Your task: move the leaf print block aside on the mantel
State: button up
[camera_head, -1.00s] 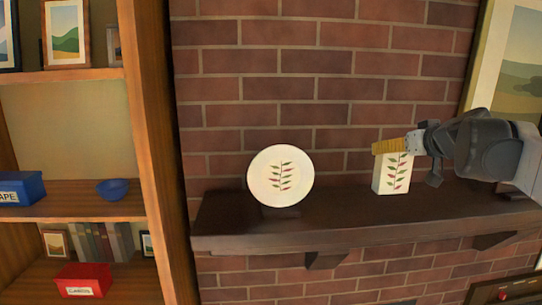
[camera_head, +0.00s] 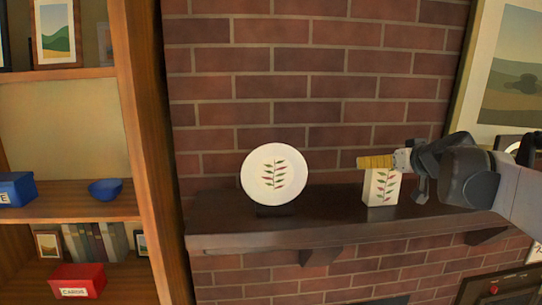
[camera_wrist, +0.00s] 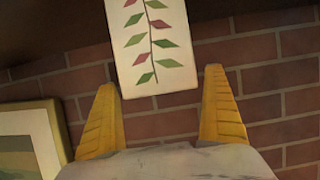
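The leaf print block (camera_head: 381,188), white with green and red leaves, stands upright on the dark mantel (camera_head: 225,213), right of the plate. My gripper (camera_head: 362,162) is at the block's top, its yellow fingers hiding the upper edge in the head view. In the wrist view, my gripper (camera_wrist: 160,80) is open, with one finger on each side. The end of the block (camera_wrist: 152,45) lies between the fingertips, with a visible gap to each finger. I cannot tell how deep the fingers reach along the block.
A round plate with a similar leaf print (camera_head: 274,173) stands left of the block, with bare mantel between them. A brick wall (camera_head: 270,60) is close behind. A large framed picture (camera_head: 512,85) is at the right. A wooden shelf unit (camera_head: 150,150) stands at the left.

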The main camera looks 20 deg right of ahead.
jog(key=shift+s+r, duration=0.25)
jog(key=shift+r, duration=0.05)
jog(key=v, duration=1.1)
jog(key=a+f+n+g+y, duration=0.1)
jog(key=a+f+g+y, duration=0.1)
jog(key=a+f, duration=0.75)
jog(key=a+f+n+g+y, duration=0.15)
jog(key=a+f, duration=0.45)
jog(key=a, duration=0.7)
jog(key=s+a+f+g, duration=0.2)
jog(key=s+a+f, duration=0.7)
jog(key=f, duration=0.4)
jog(key=shift+s+a+g+b, duration=0.3)
jog(key=shift+s+g+b, duration=0.05)
jog(key=shift+s+b, duration=0.05)
jog(key=shift+h, duration=0.25)
